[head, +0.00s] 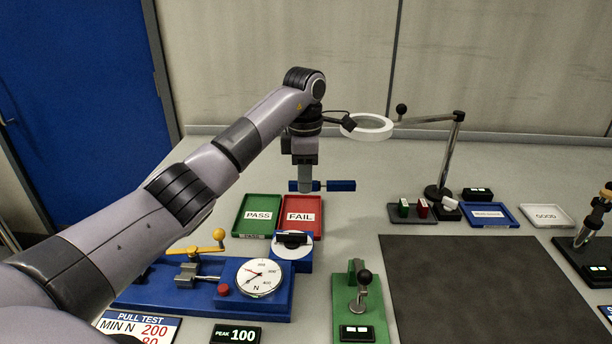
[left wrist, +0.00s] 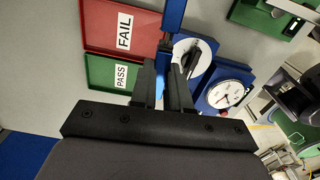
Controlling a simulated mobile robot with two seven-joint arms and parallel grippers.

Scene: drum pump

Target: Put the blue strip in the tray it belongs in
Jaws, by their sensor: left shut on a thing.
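My left gripper (head: 306,186) is shut on the blue strip (head: 341,185), which sticks out on both sides of the fingers. The strip is held level above the table, near the back edges of two trays in the head view. In the left wrist view the strip (left wrist: 173,16) runs up from between the fingers (left wrist: 165,65). The green PASS tray (head: 257,231) and the red FAIL tray (head: 317,229) stand side by side. No strip shows in either tray.
The blue pull tester (head: 150,292) with its dial (head: 259,277) stands in front of the trays. A display (head: 235,335) reads PEAK 100; the sign (head: 137,327) reads MIN N 200, its lower line partly hidden. A ring lamp (head: 367,127) hangs right of my gripper. A dark mat (head: 480,290) is clear.

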